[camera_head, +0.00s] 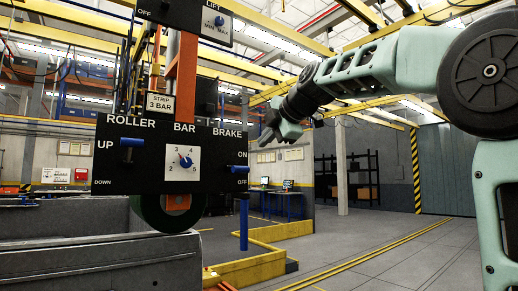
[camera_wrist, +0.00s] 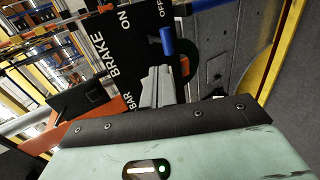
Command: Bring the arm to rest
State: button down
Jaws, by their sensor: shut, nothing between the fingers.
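My arm reaches in from the right in the head view, with my gripper (camera_head: 266,139) pointing left and down, just right of the black control panel (camera_head: 215,173). The gripper is shut and empty, and looks apart from the panel, though the gap in depth is hard to judge. In the wrist view the grey fingers (camera_wrist: 158,84) are together in front of the panel (camera_wrist: 118,42), which appears turned on its side. The blue BRAKE lever (camera_head: 238,169) sits by the OFF mark. It also shows in the wrist view (camera_wrist: 167,41).
The blue ROLLER lever (camera_head: 130,143) is nearer UP than DOWN. The BAR dial (camera_head: 185,161) points near 3. A LIFT panel (camera_head: 217,24) hangs above on an orange post (camera_head: 181,70). Open floor (camera_head: 400,255) lies to the right, with a yellow barrier (camera_head: 250,264).

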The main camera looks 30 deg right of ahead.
jog(key=shift+v, duration=2.15)
jog(key=a+f+m+g+y, duration=0.3)
jog(key=a+f+g, duration=0.1)
jog(key=a+f, duration=1.2)
jog(key=s+a+f+m+g, duration=0.2)
jog(key=s+a+f, duration=0.15)
jog(key=f, duration=0.35)
jog(key=s+a+f+m+g, duration=0.1)
jog(key=s+a+f+g, duration=0.15)
jog(key=a+f, duration=0.4)
jog(key=s+f+m+g+h, duration=0.3)
jog(key=s+f+m+g, duration=0.15)
jog(key=s+f, duration=1.65)
notch_tip(320, 180, up, 17)
jog(key=s+a+p, duration=0.1)
jog(key=p, duration=1.4)
jog(key=shift+s+f, duration=0.2)
jog(key=shift+f, duration=0.05)
